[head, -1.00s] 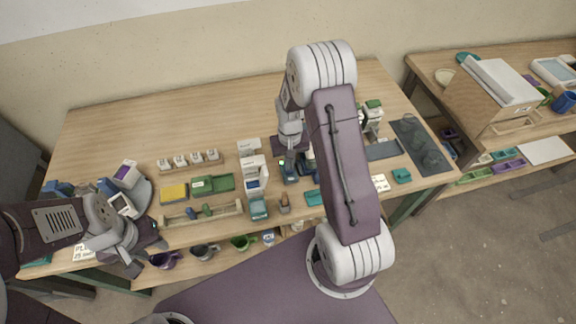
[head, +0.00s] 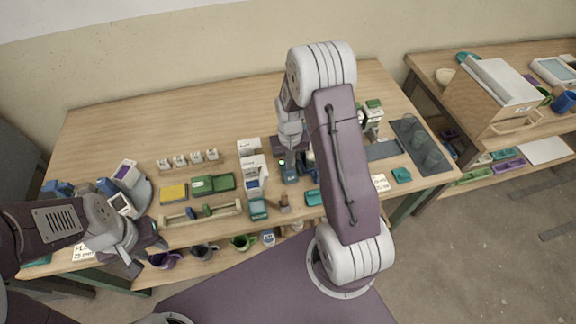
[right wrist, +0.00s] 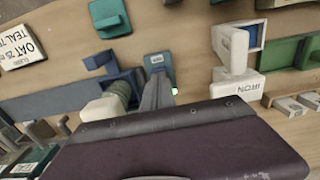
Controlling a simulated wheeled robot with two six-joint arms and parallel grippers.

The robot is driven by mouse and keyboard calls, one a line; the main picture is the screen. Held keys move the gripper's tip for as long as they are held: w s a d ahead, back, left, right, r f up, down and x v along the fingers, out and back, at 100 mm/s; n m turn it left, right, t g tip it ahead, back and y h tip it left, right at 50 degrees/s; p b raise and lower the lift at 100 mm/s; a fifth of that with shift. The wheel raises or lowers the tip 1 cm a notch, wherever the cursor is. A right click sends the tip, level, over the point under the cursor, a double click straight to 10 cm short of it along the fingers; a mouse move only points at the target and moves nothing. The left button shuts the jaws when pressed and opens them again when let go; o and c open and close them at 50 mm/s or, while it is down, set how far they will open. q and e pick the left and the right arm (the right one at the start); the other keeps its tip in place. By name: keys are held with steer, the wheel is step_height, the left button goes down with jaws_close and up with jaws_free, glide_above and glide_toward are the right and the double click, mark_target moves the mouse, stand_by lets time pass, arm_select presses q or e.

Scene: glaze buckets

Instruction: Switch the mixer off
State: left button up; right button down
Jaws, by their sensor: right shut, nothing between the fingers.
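The mixer (head: 290,174) is a small dark blue-grey device at the middle of the bench, with a green light lit on it. It also shows in the right wrist view (right wrist: 158,63), where the green light (right wrist: 174,91) glows beside my fingers. My right gripper (right wrist: 156,92) is shut and empty, pointing down close to the mixer; I cannot tell whether it touches. In the head view its tips are mostly hidden. My left gripper (head: 146,256) is open and empty at the bench's front left edge, away from the mixer.
A dark tray with several glasses (head: 420,145) is at the right end. Mugs (head: 205,251) sit on the shelf below. The back of the bench is clear.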

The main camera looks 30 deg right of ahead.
steer(key=shift+f+b, duration=0.55)
steer(key=shift+f, duration=0.3)
stand_by(0.3)
step_height(320, 180, up, 7)
steer(key=p, duration=0.6)
steer(key=shift+r+p, duration=0.1)
steer(key=shift+p, duration=0.2)
steer(key=a+r+n+t, duration=0.15)
steer(key=a+r, duration=0.25)
steer(key=r, duration=0.5)
steer(key=s+a+r, duration=0.1)
steer(key=s+a, duration=0.2)
steer(key=s, duration=0.9)
steer(key=shift+s+a+n, duration=0.3)
steer(key=shift+n, duration=0.15)
